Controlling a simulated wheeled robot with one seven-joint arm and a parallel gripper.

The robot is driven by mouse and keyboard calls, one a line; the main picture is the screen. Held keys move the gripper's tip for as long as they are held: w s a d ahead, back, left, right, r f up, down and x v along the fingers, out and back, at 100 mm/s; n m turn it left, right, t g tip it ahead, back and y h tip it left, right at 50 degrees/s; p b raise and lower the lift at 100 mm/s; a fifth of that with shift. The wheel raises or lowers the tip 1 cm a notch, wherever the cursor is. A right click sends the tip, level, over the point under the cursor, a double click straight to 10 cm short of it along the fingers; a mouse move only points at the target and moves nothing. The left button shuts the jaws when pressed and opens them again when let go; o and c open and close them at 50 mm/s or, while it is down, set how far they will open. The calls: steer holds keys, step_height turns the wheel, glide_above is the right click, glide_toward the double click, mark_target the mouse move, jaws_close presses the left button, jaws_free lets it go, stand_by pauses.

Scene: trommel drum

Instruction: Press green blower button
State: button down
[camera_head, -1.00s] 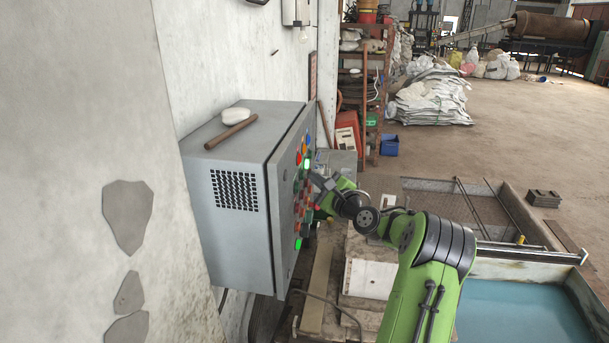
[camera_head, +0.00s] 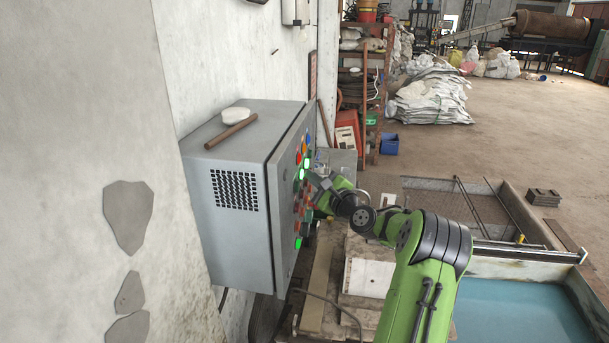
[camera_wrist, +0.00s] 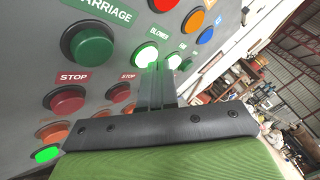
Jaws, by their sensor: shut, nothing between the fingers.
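The green blower button (camera_wrist: 147,54) glows brightly under the BLOWER label (camera_wrist: 159,33) in the wrist view. My gripper (camera_wrist: 160,68) is shut and empty, its tips right at the lower right of this button and overlapping its edge. Whether they touch it I cannot tell. Another lit green button (camera_wrist: 174,62) is just to the right of the tips. The large green carriage button (camera_wrist: 88,46) is unlit at the left. In the head view the grey control box (camera_head: 238,200) hangs on the wall, with my gripper (camera_head: 309,178) at its button face.
Red stop buttons (camera_wrist: 68,99) sit below the green ones, with red and orange buttons above. A wooden stick (camera_head: 231,132) and a white object (camera_head: 236,115) lie on the box. A blue-floored basin (camera_head: 520,312) is at right. Open floor lies beyond.

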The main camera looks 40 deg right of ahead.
stand_by(0.4)
steer(key=shift+s+d, duration=0.5)
steer(key=shift+s, duration=0.1)
steer(key=s+d, duration=0.1)
steer(key=s, duration=0.1)
steer(key=s+d, duration=0.2)
stand_by(0.3)
stand_by(0.7)
